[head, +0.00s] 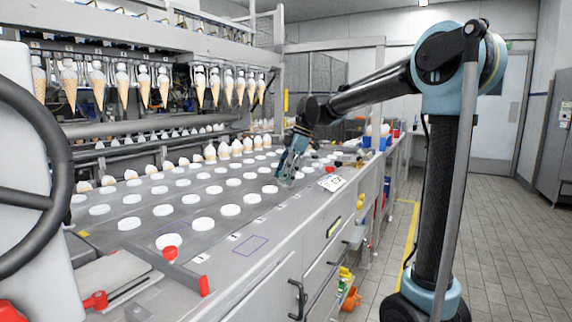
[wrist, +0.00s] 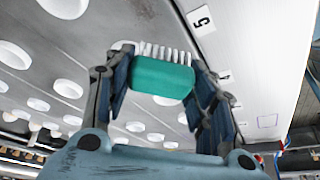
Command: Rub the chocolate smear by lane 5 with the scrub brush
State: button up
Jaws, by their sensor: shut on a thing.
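My gripper (head: 288,172) is low over the slotted steel deck, near its right edge in the head view. In the wrist view its two fingers are closed on the sides of the scrub brush (wrist: 162,78), a green block with white bristles along its far edge. The bristles lie close to the grey deck (wrist: 112,22); I cannot tell whether they touch. A lane tag reading 5 (wrist: 201,20) is up and right of the brush, apart from it.
Rows of white round openings (head: 203,224) cover the deck. Cones (head: 69,85) hang in the machine at the back left. The tiled floor (head: 510,240) at right is clear.

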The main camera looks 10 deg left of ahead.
jog(key=shift+r, duration=2.4)
